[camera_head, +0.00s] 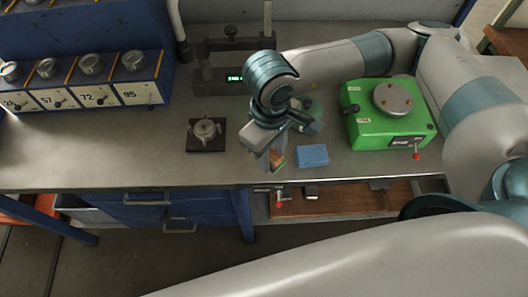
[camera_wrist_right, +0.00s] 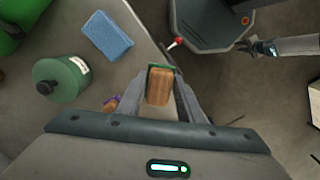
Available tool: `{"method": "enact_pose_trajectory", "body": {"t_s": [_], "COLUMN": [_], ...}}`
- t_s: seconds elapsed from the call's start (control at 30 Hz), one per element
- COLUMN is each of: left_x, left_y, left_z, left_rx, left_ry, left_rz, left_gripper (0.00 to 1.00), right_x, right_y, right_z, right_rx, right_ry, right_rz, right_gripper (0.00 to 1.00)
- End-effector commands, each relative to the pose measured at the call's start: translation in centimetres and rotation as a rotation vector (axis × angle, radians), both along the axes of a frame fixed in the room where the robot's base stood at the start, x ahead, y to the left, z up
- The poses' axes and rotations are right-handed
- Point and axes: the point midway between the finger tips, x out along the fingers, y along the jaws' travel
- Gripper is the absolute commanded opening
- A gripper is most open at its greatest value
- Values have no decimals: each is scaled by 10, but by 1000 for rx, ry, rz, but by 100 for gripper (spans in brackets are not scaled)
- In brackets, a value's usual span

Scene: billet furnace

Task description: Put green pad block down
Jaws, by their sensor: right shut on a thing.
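My right gripper (camera_head: 272,160) is shut on the green pad block (camera_wrist_right: 159,87), a wood-coloured block with a green layer showing at its far end in the right wrist view. In the head view the block (camera_head: 277,158) is partly hidden by the fingers, near the front edge of the grey bench (camera_head: 120,172), left of a blue block (camera_head: 313,155). I cannot tell whether it touches the bench. The blue block also shows in the right wrist view (camera_wrist_right: 107,35), apart from the gripper. What looks like my left gripper (camera_wrist_right: 258,47) is small and far off there.
A green machine (camera_head: 390,112) with a round metal plate stands right. A dark fixture (camera_head: 206,135) stands left, and numbered compartments (camera_head: 100,92) behind it. A green canister (camera_wrist_right: 60,80) and a small purple thing (camera_wrist_right: 110,103) are near the gripper. A wooden shelf (camera_head: 340,201) lies below.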

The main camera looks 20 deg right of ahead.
Motion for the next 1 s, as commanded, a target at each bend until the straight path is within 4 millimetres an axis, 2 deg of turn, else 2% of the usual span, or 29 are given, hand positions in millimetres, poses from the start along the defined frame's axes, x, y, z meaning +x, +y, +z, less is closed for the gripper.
{"method": "enact_pose_trajectory", "body": {"t_s": [0.1, 0.33, 0.77, 1.0], "left_x": [0, -1, -1, 0], "left_y": [1, 1, 1, 1], "left_z": [12, 22, 23, 42], "left_rx": [1, 1, 1, 1], "left_ry": [1, 1, 1, 0], "left_rz": [0, 0, 0, -1], "left_gripper": [31, 31, 31, 31], "right_x": [16, 40, 42, 41], "right_y": [2, 4, 5, 5], "right_z": [-7, -23, -27, -49], "right_rx": [-2, -1, 0, -2], "right_ry": [3, 0, 1, 3], "right_rz": [-4, -1, 1, -2], "right_gripper": [0, 0, 0, 0]}}
